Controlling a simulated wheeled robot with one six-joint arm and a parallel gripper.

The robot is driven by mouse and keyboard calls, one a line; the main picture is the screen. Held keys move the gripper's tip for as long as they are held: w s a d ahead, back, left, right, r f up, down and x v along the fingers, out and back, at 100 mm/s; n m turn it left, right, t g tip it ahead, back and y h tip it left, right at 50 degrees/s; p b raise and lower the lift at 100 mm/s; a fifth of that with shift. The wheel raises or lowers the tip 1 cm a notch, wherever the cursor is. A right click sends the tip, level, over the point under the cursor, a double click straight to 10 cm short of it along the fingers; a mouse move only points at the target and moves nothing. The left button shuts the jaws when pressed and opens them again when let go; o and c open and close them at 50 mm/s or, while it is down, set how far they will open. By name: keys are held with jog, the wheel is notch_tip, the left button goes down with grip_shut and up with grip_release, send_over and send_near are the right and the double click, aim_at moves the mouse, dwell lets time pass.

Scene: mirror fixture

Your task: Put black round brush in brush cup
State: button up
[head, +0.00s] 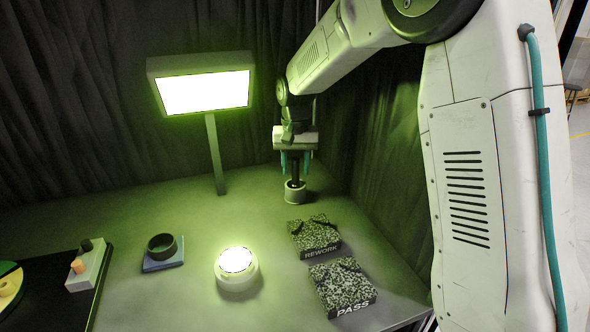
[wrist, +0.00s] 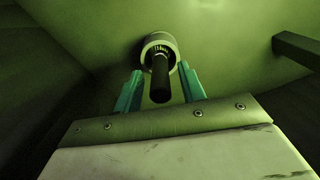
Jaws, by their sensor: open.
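The black round brush (head: 295,170) stands roughly upright in the pale brush cup (head: 295,193) at the back right of the table. My gripper (head: 295,164) is above the cup, pointing down, with its teal fingers apart on either side of the brush handle. In the wrist view the dark brush handle (wrist: 160,80) points up between the open fingers (wrist: 158,88). The round cup (wrist: 162,42) surrounds the brush's lower end, whose tip is hidden inside. I see a gap between the handle and each finger.
A lit panel on a post (head: 215,155) stands left of the arm. A glowing round lamp (head: 237,267), a dark ring on a blue block (head: 163,262), and REWORK (head: 315,236) and PASS (head: 342,286) pads lie nearer. A knob box (head: 90,265) is at left. Curtains close off the back.

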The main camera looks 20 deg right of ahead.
notch_tip(320, 180, up, 11)
jog(key=shift+f, duration=0.1)
jog(key=shift+s+r, duration=0.2)
jog(key=s+d+r+n, duration=0.1)
jog(key=s+r, duration=0.1)
jog(key=s, duration=0.8)
jog(key=s+d+r+n, duration=0.1)
jog(key=s+r, duration=0.1)
jog(key=s, duration=0.8)
jog(key=s+f, duration=0.3)
jog(key=s, duration=0.6)
jog(key=s+d+f+n+t, duration=0.1)
jog(key=s+f, duration=0.2)
jog(key=s, duration=0.6)
jog(key=shift+s+f+n, duration=0.2)
jog(key=shift+f+n, duration=0.1)
